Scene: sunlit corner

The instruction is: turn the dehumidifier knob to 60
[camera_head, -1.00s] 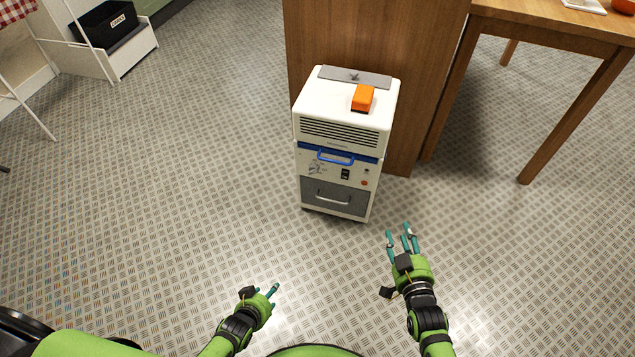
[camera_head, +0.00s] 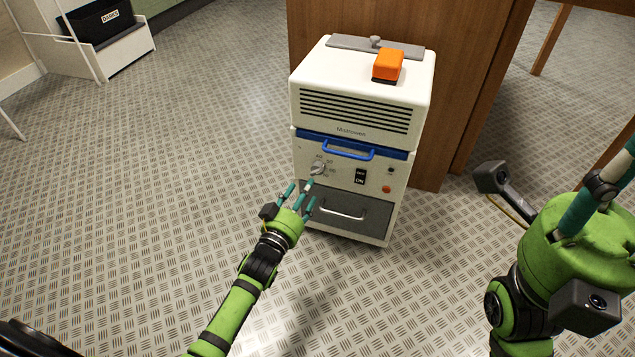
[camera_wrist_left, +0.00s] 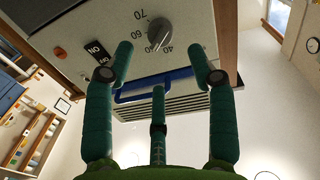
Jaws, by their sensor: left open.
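The dehumidifier (camera_head: 355,118) is a white upright box with a blue handle, standing on the floor against a wooden panel. Its grey knob (camera_head: 318,168) is on the front panel, left of the ON switch. In the left wrist view the knob (camera_wrist_left: 160,34) shows beside the marks 70, 60 and 40; its exact setting is unclear. My left gripper (camera_head: 302,192) is open and empty, just below the knob, apparently short of touching it. Its spread teal fingers (camera_wrist_left: 160,85) show in the left wrist view. My right gripper (camera_head: 590,205) is large at the right edge, its fingertips cut off.
An orange block (camera_head: 387,65) and a grey strip (camera_head: 375,47) are on top of the dehumidifier. The grey drawer (camera_head: 350,207) is below the knob. A black bin (camera_head: 100,22) stands far left. The floor to the left is clear.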

